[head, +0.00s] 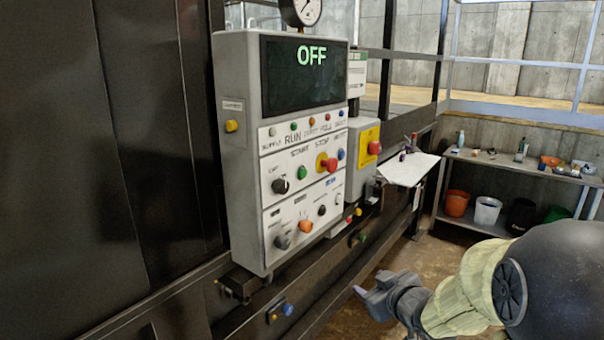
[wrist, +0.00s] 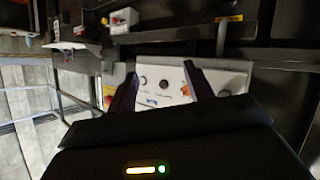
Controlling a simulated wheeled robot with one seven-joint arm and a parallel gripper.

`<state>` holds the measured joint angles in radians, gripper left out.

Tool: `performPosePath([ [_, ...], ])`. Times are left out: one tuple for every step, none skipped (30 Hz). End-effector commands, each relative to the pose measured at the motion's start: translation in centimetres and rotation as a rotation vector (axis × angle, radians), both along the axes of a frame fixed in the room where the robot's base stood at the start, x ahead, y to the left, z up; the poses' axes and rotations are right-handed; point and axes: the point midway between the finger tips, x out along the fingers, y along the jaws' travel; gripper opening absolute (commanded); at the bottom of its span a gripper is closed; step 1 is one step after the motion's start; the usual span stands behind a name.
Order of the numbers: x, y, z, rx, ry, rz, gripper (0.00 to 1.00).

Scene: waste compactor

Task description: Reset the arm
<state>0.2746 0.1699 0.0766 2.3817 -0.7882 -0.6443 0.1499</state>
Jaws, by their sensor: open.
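My gripper (head: 372,291) is in the lower right of the head view, in front of the machine and to the right of its control panel (head: 226,150). In the wrist view my gripper (wrist: 160,78) has its two dark fingers spread, with nothing between them touching either one. Part of the panel with knobs (wrist: 172,84) shows beyond the fingers, at a distance. In the head view the panel's screen (head: 303,85) reads OFF in green letters. My arm reaches in from the right edge, bent, with its wrist low.
A pressure gauge (head: 302,12) sits on top of the panel. A sloped shelf with papers (head: 408,170) sticks out beyond. A workbench (head: 530,166) with buckets stands at the back right. Floor between is clear.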

Motion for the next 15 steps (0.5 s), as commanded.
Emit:
performPosePath([
  [-0.7,-0.3,-0.5,-0.012,0.055,-0.054,0.52],
  [-1.2,-0.6,-1.0,-0.017,0.093,-0.091,0.52],
  [-2.0,-1.0,-1.7,-0.023,0.145,-0.138,0.52],
  [-2.7,-1.2,-2.3,-0.026,0.185,-0.171,0.52],
  [-3.4,-1.4,-2.8,-0.027,0.227,-0.205,0.52],
  [-4.5,-1.7,-3.5,-0.028,0.285,-0.245,0.52],
  [-5.4,-1.8,-4.0,-0.029,0.329,-0.276,0.52],
  [-6.3,-1.8,-4.5,-0.028,0.375,-0.303,0.52],
  [-7.7,-1.8,-5.1,-0.024,0.438,-0.339,0.52],
  [-8.7,-1.7,-5.6,-0.02,0.484,-0.362,0.52],
  [-9.8,-1.6,-6.0,-0.016,0.534,-0.385,0.52],
  [-11.4,-1.4,-6.6,-0.007,0.601,-0.414,0.52],
  [-12.6,-1.1,-6.9,0.0,0.648,-0.432,0.52],
  [-13.7,-0.9,-7.2,0.008,0.696,-0.449,0.52],
  [-15.1,-0.5,-7.6,0.019,0.756,-0.469,0.52],
])
